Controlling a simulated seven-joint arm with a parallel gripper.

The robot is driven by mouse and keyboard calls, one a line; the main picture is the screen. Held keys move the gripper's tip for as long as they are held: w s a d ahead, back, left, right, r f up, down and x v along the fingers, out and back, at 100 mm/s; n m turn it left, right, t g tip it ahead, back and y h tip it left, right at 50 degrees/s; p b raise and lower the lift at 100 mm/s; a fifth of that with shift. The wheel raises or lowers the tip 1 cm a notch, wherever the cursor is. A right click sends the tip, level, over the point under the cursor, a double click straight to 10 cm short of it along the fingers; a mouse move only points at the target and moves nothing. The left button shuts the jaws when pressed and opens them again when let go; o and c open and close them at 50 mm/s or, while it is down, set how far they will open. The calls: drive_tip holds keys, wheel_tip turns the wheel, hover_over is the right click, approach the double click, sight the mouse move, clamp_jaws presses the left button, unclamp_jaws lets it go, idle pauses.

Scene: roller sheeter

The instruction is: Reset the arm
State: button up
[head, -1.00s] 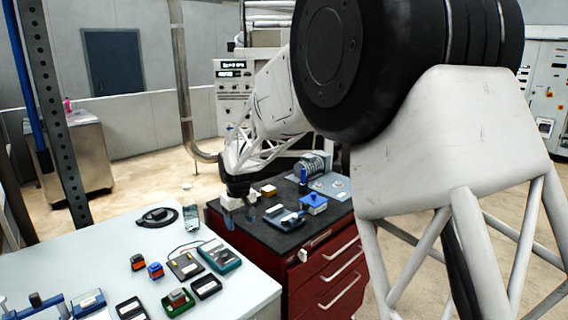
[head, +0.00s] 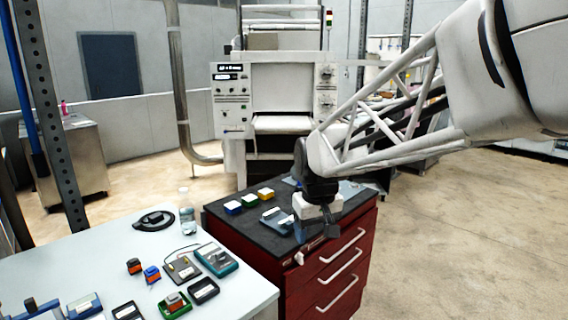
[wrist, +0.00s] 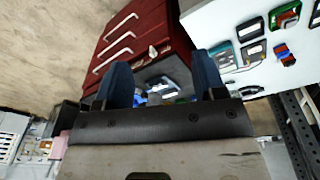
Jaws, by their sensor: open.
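My gripper (head: 318,226) hangs over the right front part of the dark top of the red drawer cabinet (head: 335,262). In the wrist view my gripper (wrist: 163,78) shows two blue fingers set wide apart with nothing held between them. The cabinet's red drawers also show in the wrist view (wrist: 135,32), above and left of the fingers. My arm reaches in from the upper right of the head view, and its lattice link crosses in front of the room behind.
A grey device (head: 276,220) and small blue, green and yellow blocks (head: 250,200) sit on the cabinet top. The white table (head: 110,254) at left holds a cable coil (head: 154,220), a jar (head: 187,220) and several devices. The sheeter machine (head: 280,88) stands behind; open floor lies right.

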drive_tip(key=s+d+f+m, duration=0.1)
drive_tip(key=s+d, duration=0.3)
drive_tip(key=s, duration=0.4)
drive_tip(key=s+d+f+m, duration=0.1)
drive_tip(key=s+d, duration=0.2)
drive_tip(key=s, duration=0.5)
drive_tip(key=s+d+f+m+t, duration=0.1)
drive_tip(key=s+d, duration=0.3)
drive_tip(key=s, duration=0.5)
drive_tip(key=shift+d+m, duration=0.3)
drive_tip(key=shift+m, duration=0.3)
